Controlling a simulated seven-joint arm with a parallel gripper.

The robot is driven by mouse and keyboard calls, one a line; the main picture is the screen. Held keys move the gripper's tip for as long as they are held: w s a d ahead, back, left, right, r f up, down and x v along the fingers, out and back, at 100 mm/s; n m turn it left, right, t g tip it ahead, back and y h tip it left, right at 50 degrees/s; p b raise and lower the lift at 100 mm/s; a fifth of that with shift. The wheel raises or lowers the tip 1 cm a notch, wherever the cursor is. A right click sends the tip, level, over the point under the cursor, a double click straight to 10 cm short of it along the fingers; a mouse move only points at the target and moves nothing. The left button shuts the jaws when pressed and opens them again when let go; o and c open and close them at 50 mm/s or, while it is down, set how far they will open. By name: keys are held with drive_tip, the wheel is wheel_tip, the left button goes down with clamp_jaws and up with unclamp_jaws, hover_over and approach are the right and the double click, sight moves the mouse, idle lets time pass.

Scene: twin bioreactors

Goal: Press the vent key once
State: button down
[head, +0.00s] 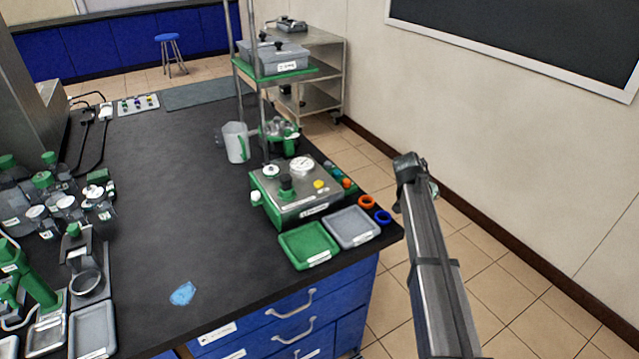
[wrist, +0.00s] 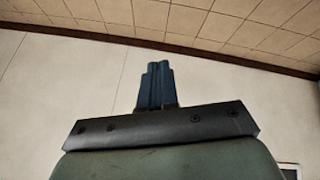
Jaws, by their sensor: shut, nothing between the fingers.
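No key can be read as the vent key at this size. A silver and green bioreactor base unit (head: 312,208) stands near the table's right edge, with a yellow knob (head: 319,184) on top and small coloured round parts (head: 347,183) along its right side. A flat panel with several coloured keys or knobs (head: 138,104) lies at the far left of the table. My arm rises at the right of the head view, beyond the table edge and apart from the unit; its fingers cannot be made out there. In the wrist view my gripper (wrist: 157,66) is shut and empty, facing wall and floor.
A green tray (head: 308,262), a grey tray (head: 374,238), an orange ring (head: 367,202) and a blue ring (head: 383,217) lie by the unit. A jug (head: 236,142) and a raised green shelf (head: 268,77) stand behind. Bottles crowd the left. The middle of the black table (head: 165,205) is mostly clear.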

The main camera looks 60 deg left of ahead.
drive_tip(key=s+a+r+m+t, duration=0.1)
drive_tip(key=s+a+r+m, duration=0.3)
drive_tip(key=s+a+r, duration=0.6)
wheel_tip(320, 180, up, 10)
drive_tip(key=m+t+y, duration=0.2)
drive_tip(key=m, duration=0.5)
hover_over(316, 185)
drive_tip(key=shift+w+a+r, duration=0.1)
drive_tip(key=shift+r, duration=0.05)
drive_tip(key=shift+f, duration=4.4)
drive_tip(key=shift+f, duration=0.25)
drive_tip(key=shift+f, duration=0.2)
